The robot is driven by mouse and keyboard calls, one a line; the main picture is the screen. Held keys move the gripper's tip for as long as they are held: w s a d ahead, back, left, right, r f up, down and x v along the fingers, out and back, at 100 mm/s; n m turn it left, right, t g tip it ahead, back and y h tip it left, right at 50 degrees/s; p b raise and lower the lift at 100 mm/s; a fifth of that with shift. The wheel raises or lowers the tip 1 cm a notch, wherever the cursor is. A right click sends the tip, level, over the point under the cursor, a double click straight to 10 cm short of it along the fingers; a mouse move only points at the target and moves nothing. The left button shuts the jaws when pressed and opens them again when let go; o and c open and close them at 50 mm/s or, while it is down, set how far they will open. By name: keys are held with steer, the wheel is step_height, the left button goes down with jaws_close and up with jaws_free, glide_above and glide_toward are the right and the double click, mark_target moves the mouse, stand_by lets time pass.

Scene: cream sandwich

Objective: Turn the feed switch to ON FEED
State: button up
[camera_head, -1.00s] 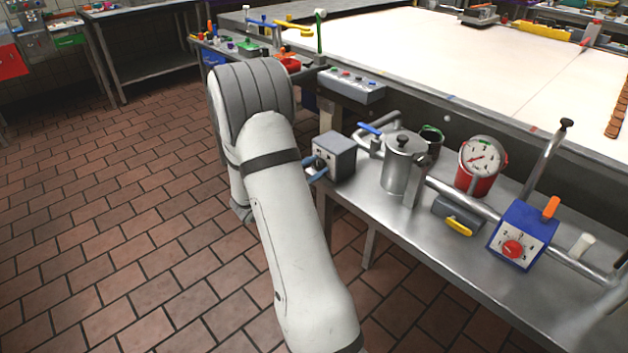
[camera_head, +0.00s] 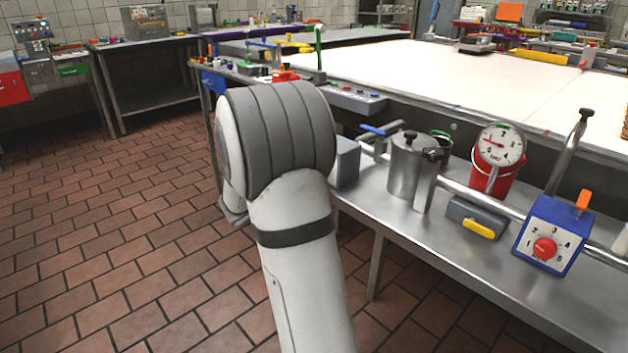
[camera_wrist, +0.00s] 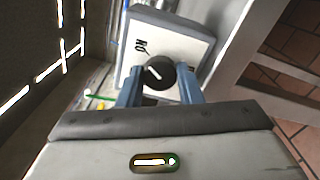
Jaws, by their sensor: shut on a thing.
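The feed switch is a grey box (camera_head: 345,163) at the left end of the steel shelf. In the head view my arm hides its front. In the wrist view its pale face (camera_wrist: 185,48) shows, with a round black knob (camera_wrist: 160,67) low on it. The knob has a white pointer line, slanted in the picture. A partly visible dark label that seems to read ON, turned in the picture, sits above the knob. My gripper (camera_wrist: 161,78) has its blue fingers on either side of the knob and is shut on it.
Right of the box on the shelf (camera_head: 408,262) stand a metal canister (camera_head: 405,165), a red bucket with a dial (camera_head: 497,165), a grey box with a yellow handle (camera_head: 476,220) and a blue dial box (camera_head: 548,235). Brick floor (camera_head: 120,250) lies open at left.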

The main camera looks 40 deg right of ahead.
stand_by(0.3)
steer(key=o, duration=1)
steer(key=a, duration=0.5)
steer(key=a+p, duration=0.1)
steer(key=a, duration=0.2)
steer(key=shift+s, duration=0.3)
steer(key=shift+d, duration=0.1)
